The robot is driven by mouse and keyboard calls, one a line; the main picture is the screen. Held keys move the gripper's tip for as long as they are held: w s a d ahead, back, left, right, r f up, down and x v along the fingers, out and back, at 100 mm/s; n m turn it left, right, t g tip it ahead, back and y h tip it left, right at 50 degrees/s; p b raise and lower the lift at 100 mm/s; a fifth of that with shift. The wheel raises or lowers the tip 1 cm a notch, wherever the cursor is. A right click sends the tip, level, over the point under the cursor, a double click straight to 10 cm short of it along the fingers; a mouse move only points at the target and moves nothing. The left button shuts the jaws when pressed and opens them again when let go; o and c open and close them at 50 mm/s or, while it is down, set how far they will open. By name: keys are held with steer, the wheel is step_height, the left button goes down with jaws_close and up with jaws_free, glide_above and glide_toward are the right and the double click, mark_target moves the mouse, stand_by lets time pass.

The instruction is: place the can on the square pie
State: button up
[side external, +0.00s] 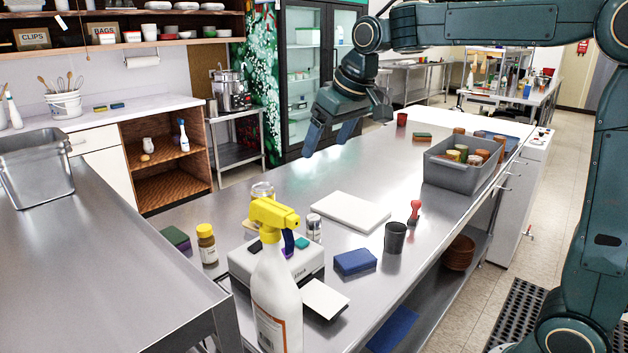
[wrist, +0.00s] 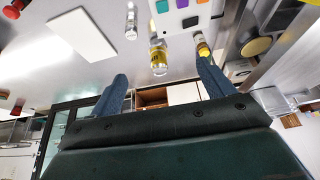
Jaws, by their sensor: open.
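My gripper (side external: 329,140) is open and empty, raised over the far side of the steel table; its two blue fingers also show in the wrist view (wrist: 162,75). No thing is plainly a can or a square pie. A small cylinder with a grey top (side external: 314,228) stands beside a white box and also shows in the wrist view (wrist: 130,25). A dark grey cup (side external: 395,237) stands nearer the front edge. A flat white square slab (side external: 348,211) lies mid-table, apart from my gripper; the wrist view also shows it (wrist: 82,33).
A spray bottle (side external: 274,290) stands in front of the white box (side external: 240,265) with coloured squares. A yellow-capped bottle (side external: 207,244), blue block (side external: 355,262) and red stamp-like thing (side external: 414,212) stand nearby. A grey bin (side external: 450,178) holds several cylinders.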

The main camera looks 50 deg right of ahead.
steer(key=s+f, duration=0.3)
steer(key=s, duration=1)
steer(key=s+a+f, duration=0.1)
steer(key=s+f, duration=0.3)
steer(key=s, duration=0.9)
steer(key=shift+s+a+f+t, duration=0.2)
steer(key=shift+s+a+t, duration=0.1)
steer(key=shift+s, duration=0.1)
